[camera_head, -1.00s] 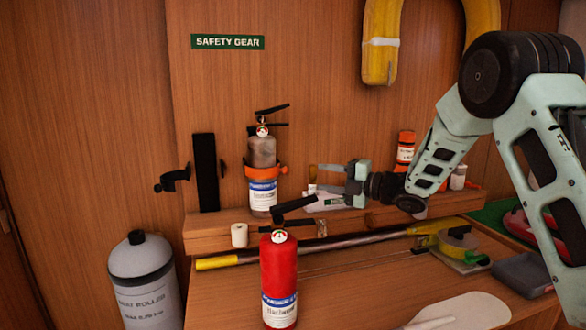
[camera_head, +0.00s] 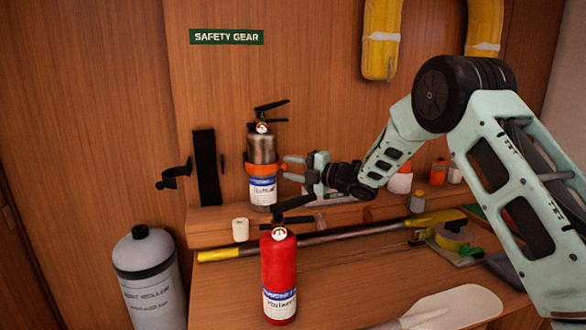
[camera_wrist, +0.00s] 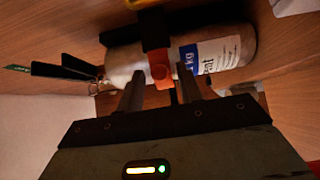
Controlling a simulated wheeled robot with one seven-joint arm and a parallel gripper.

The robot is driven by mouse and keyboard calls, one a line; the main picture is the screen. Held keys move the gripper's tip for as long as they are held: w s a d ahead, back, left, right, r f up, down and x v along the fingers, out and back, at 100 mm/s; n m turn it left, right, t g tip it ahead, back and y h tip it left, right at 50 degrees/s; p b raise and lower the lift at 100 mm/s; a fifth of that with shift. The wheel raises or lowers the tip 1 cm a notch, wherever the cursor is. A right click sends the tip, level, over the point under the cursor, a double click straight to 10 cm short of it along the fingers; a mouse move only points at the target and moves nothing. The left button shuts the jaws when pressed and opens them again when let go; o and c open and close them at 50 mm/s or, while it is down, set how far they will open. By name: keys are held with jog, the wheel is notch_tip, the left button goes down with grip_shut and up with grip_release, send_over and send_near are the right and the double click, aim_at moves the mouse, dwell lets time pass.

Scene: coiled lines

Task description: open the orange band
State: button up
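The orange band (camera_head: 258,168) wraps around a silver extinguisher (camera_head: 262,148) that stands upright on the shelf against the wall. The band looks closed around the body. In the wrist view the orange latch piece of the band (camera_wrist: 160,70) shows between my two fingertips, in front of the extinguisher (camera_wrist: 215,50). My gripper (camera_head: 287,168) is just right of the band, with its fingers apart and pointing left at it. In the wrist view my gripper (camera_wrist: 160,85) is open. I cannot tell whether the fingers touch the latch piece.
A red extinguisher (camera_head: 279,275) stands in front on the bench, below my gripper. A white roll (camera_head: 240,229) is on the shelf edge. A black bracket (camera_head: 206,168) is mounted to the left. A yellow-ended pole (camera_head: 330,238) lies along the bench. A grey cylinder (camera_head: 148,275) stands at lower left.

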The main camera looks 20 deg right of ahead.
aim_at(275, 167)
grip_shut()
jog(key=b, duration=0.1)
jog(key=s+h+b, duration=0.1)
jog(key=b, duration=0.1)
jog(key=shift+a+f+m+t, duration=0.15)
jog(key=shift+a+m+t, duration=0.2)
jog(key=shift+m+t, duration=0.05)
jog(key=s+m+t+h+b, duration=0.1)
jog(key=b, duration=0.3)
jog(key=shift+s+a+h, duration=0.15)
jog(key=shift+a+h, duration=0.25)
jog(key=shift+s+a+r+m+t+h+b, duration=0.25)
jog(key=shift+s+m+t+h+b, duration=0.25)
jog(key=shift+b, duration=0.5)
jog(key=shift+o, duration=1.2)
grip_release()
